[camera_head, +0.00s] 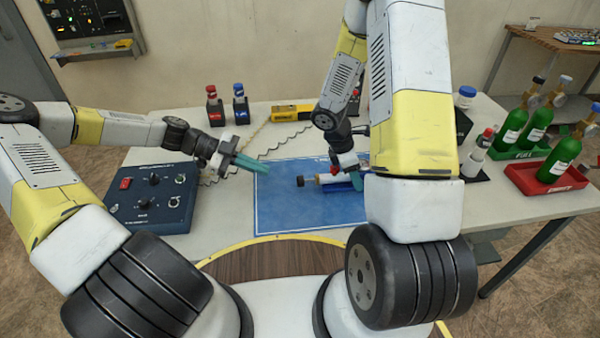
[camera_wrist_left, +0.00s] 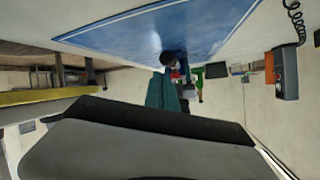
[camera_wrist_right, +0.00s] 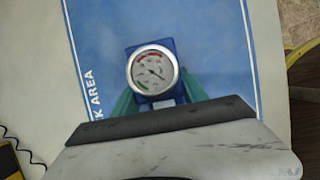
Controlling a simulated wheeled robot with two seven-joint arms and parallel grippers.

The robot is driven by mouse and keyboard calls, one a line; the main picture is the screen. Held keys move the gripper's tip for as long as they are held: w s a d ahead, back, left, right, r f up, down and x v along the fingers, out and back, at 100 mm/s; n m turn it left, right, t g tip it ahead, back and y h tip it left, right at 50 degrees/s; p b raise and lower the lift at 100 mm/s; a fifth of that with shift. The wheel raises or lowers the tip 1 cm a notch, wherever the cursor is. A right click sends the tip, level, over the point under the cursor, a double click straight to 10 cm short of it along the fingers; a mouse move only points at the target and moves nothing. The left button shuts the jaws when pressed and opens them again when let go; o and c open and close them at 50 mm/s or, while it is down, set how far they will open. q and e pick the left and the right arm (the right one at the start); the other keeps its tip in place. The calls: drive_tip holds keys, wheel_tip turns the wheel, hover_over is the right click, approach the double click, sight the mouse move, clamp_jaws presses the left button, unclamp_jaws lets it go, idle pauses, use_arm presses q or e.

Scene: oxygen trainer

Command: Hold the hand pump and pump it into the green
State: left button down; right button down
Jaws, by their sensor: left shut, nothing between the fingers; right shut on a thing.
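The hand pump (camera_head: 331,178) lies over the blue mat, with its black knob (camera_head: 300,181) toward the left. My right gripper (camera_head: 360,181) is shut on the pump's blue body. In the right wrist view, its teal fingers flank the blue body (camera_wrist_right: 141,46) with a round gauge (camera_wrist_right: 153,73). The dial has red and green bands; the needle's exact reading is too small to tell. My left gripper (camera_head: 256,166) is shut and empty, left of the knob and apart from it. In the left wrist view the knob (camera_wrist_left: 168,58) shows just beyond the teal fingertips (camera_wrist_left: 164,88).
A blue control box (camera_head: 151,196) stands at the left of the table. Green bottles (camera_head: 512,128) stand in green and red trays at the right. Small bottles (camera_head: 214,106) and a yellow device (camera_head: 291,112) are at the back. The front of the blue mat (camera_head: 290,215) is clear.

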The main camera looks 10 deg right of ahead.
sight(300, 181)
use_arm(q)
drive_tip(key=w+r+m+y, duration=0.1)
drive_tip(key=m+y, duration=0.1)
drive_tip(key=m, duration=0.1)
drive_tip(key=w+r+m+g+y, duration=0.1)
drive_tip(key=r+m+y, duration=0.1)
drive_tip(key=m, duration=0.1)
drive_tip(key=w+a+r+m+y, duration=0.1)
drive_tip(key=m+y, duration=0.2)
drive_tip(key=m, duration=0.1)
drive_tip(key=shift+w+r+g, duration=0.15)
drive_tip(key=shift+w+g, duration=0.25)
drive_tip(key=x, duration=1)
drive_tip(key=d, duration=0.2)
drive_tip(key=shift+d, duration=1.05)
